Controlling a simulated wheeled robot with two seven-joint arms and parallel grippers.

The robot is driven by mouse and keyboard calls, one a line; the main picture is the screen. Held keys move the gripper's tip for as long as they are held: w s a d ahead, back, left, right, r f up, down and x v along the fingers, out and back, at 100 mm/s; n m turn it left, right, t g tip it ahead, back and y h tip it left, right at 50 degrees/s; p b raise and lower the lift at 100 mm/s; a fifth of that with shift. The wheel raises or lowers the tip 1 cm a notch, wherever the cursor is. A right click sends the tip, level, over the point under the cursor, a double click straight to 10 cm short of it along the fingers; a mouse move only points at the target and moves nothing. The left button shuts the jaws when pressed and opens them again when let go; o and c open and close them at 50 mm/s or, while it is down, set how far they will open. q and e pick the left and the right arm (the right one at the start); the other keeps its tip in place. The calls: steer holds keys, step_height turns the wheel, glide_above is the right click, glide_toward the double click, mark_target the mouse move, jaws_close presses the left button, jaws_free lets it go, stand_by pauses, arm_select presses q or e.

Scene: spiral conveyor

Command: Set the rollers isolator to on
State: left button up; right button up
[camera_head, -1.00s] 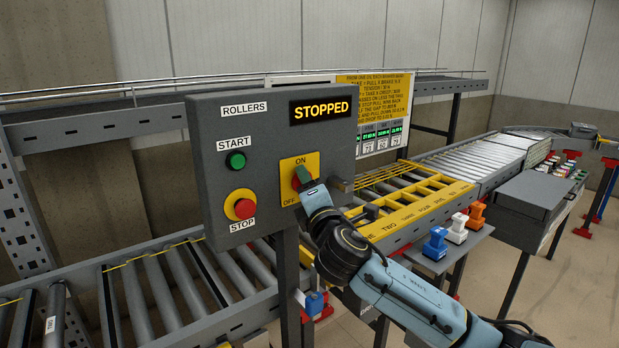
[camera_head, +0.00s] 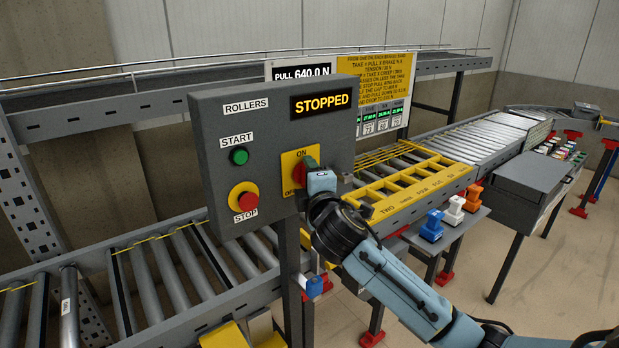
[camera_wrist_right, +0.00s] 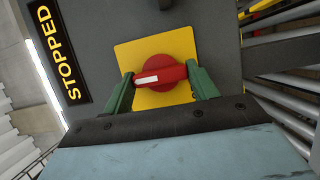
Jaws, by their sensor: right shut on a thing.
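The rollers isolator is a red rotary knob (camera_head: 311,165) on a yellow plate (camera_head: 290,160) marked ON at the top and OFF at lower left. It sits on the grey ROLLERS box (camera_head: 222,150). My right gripper (camera_wrist_right: 161,78) is shut on the knob, its green fingers at both ends of the handle (camera_wrist_right: 172,72). In the right wrist view, the handle's white mark points left, towards the STOPPED display (camera_wrist_right: 60,55); in the head view that display is above the knob, on the ON side. The gripper partly hides the plate in the head view. My left gripper is out of view.
A green START button (camera_head: 239,156) and a red STOP button (camera_head: 246,201) are left of the isolator. Roller conveyors (camera_head: 160,275) run below and behind the box. Blue, white and orange blocks (camera_head: 453,210) stand on a shelf to the right.

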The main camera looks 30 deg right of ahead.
steer(key=o, duration=1)
steer(key=b+v, duration=0.2)
steer(key=v, duration=1.1)
steer(key=shift+s, duration=0.15)
steer(key=shift+r, duration=0.1)
